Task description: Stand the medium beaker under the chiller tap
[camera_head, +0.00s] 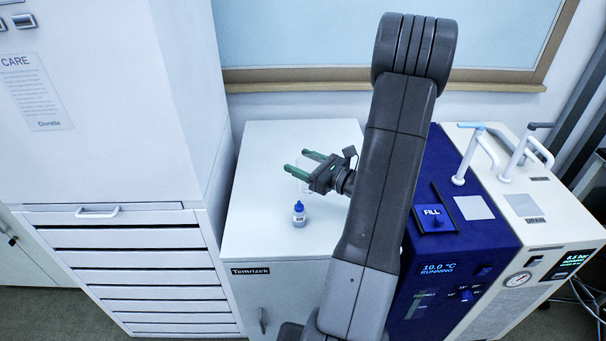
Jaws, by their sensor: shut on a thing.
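My gripper (306,164), with green fingers, is over the white cabinet top, left of the arm. It is shut on a clear glass beaker (304,186), which shows only faintly between and below the fingers. I cannot tell whether the beaker touches the cabinet top. The blue chiller (468,236) stands right of my arm and reads 10.0 °C RUNNING. A white tap (460,179) with a light blue handle rises at its top right. A dark pad marked FILL (434,218) and a pale square plate lie on its top. My arm hides the chiller's left part.
A small blue-capped bottle (299,214) stands on the white cabinet (262,240), close to the gripper. A white unit (548,225) with a grey-handled tap (517,158) and a gauge stands right of the chiller. A tall white cabinet (110,110) is at left. The cabinet top's back is clear.

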